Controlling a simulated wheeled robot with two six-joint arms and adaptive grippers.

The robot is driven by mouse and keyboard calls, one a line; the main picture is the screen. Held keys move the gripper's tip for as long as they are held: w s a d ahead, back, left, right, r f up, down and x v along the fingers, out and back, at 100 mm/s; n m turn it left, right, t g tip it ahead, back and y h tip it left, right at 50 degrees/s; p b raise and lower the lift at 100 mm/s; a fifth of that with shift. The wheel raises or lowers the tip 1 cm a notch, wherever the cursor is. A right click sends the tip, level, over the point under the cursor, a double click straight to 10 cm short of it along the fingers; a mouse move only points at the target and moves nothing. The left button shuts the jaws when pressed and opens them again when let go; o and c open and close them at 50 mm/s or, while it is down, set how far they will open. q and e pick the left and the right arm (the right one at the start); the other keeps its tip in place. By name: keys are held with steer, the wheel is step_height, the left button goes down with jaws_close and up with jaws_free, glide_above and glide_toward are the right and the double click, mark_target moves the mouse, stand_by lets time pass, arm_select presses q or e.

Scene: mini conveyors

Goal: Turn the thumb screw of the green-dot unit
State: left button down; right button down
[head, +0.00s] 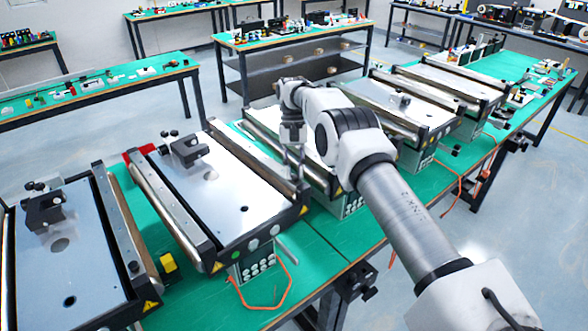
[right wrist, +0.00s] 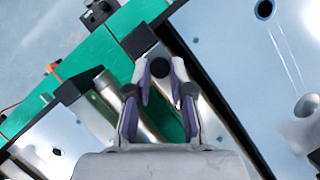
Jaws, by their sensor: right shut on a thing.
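The unit with a green dot (head: 253,245) on its front is the second conveyor (head: 232,197) from the left in the head view. My right gripper (head: 296,178) points down at the front right corner of this conveyor. In the right wrist view, my right gripper (right wrist: 161,70) has its two fingers on either side of a black round thumb screw (right wrist: 160,69) at the end of a roller rail. It is shut on this screw. My left gripper is not in view.
Another conveyor (head: 75,260) stands at the left, and more stand to the right on the same green table (head: 335,232).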

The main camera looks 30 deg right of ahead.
steer(key=c, duration=1)
jaws_free()
step_height(320, 180, up, 10)
steer(key=shift+f, duration=0.1)
